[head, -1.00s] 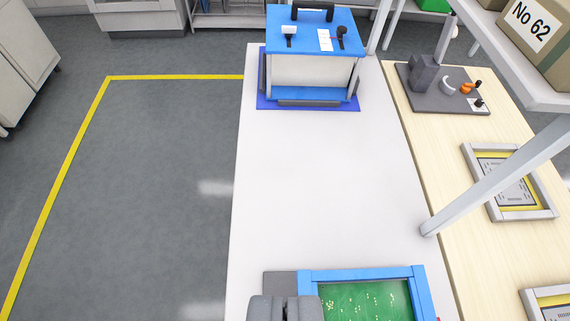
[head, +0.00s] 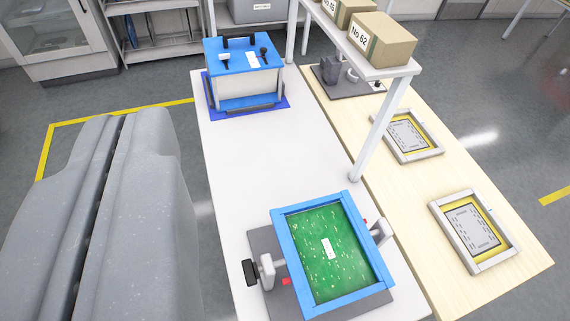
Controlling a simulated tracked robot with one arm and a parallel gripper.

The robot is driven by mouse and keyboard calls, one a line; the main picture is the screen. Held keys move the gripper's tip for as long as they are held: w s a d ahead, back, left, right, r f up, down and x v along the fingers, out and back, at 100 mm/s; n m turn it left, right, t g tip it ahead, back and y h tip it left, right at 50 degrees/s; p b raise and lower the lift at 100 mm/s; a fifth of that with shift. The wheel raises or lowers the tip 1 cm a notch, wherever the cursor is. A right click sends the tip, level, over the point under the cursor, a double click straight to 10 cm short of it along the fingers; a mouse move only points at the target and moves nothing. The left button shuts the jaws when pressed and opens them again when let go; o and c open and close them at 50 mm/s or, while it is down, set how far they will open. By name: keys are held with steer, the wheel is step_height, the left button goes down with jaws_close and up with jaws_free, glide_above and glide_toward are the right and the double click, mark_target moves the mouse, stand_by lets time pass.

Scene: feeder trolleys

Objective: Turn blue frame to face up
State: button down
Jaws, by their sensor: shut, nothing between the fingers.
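The blue frame (head: 284,244) holds a green board (head: 322,262) with a white label, and this green face is turned toward the camera. The frame sits over a dark grey base (head: 262,243) at the near end of the white table. A light grey holder with a black knob (head: 249,272) is at its left side, and another light grey holder (head: 382,232) is at its right. My gripper (head: 122,122) looms large at the left, shut and empty, apart from the frame in the picture. It hides part of the floor.
A blue-topped box device (head: 240,52) stands at the table's far end. A shelf post (head: 378,135) rises right of the frame, under a shelf with cartons (head: 383,40). Two grey-and-yellow frames (head: 434,157) (head: 491,263) lie on the wooden bench. The white table's middle is clear.

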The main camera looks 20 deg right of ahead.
steer(key=w+d+f+g, duration=0.2)
steer(key=w+d+f, duration=0.3)
steer(key=w+f, duration=0.4)
steer(key=g, duration=0.4)
glide_above(305, 203)
steer(key=s, duration=0.1)
step_height(305, 203, down, 41)
steer(key=shift+s+a+f+p, duration=0.1)
steer(key=shift+a+f+p, duration=0.15)
steer(key=shift+f, duration=0.6)
steer(key=shift+s+a+f+p, duration=0.1)
steer(key=shift+a+f+p, duration=0.1)
steer(key=shift+f, duration=0.65)
steer(key=shift+d+f, duration=0.1)
